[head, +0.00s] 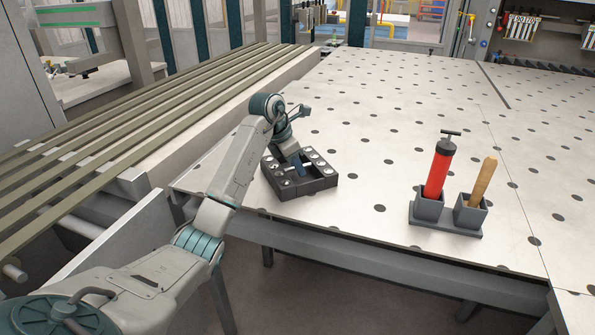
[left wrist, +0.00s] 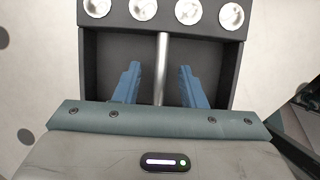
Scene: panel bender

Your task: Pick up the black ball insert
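The black ball insert (head: 322,184) lies on the perforated table near its left front corner. It is a dark block with silver balls along its edges and a recessed middle. In the left wrist view the insert (left wrist: 208,55) shows a row of silver balls at the top and a silver bar (left wrist: 162,60) running through the recess. My left gripper (head: 298,168) is right over the insert. Its blue fingers (left wrist: 158,85) are open, one on each side of the bar, with a gap to it. How deep the fingertips reach is hard to tell. My right gripper is not in view.
A grey two-cup holder (head: 430,225) stands to the right with a red pump-like tool (head: 438,172) and a wooden-handled tool (head: 483,180). A slatted rack (head: 150,115) runs along the left. The table (head: 400,110) behind the insert is clear.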

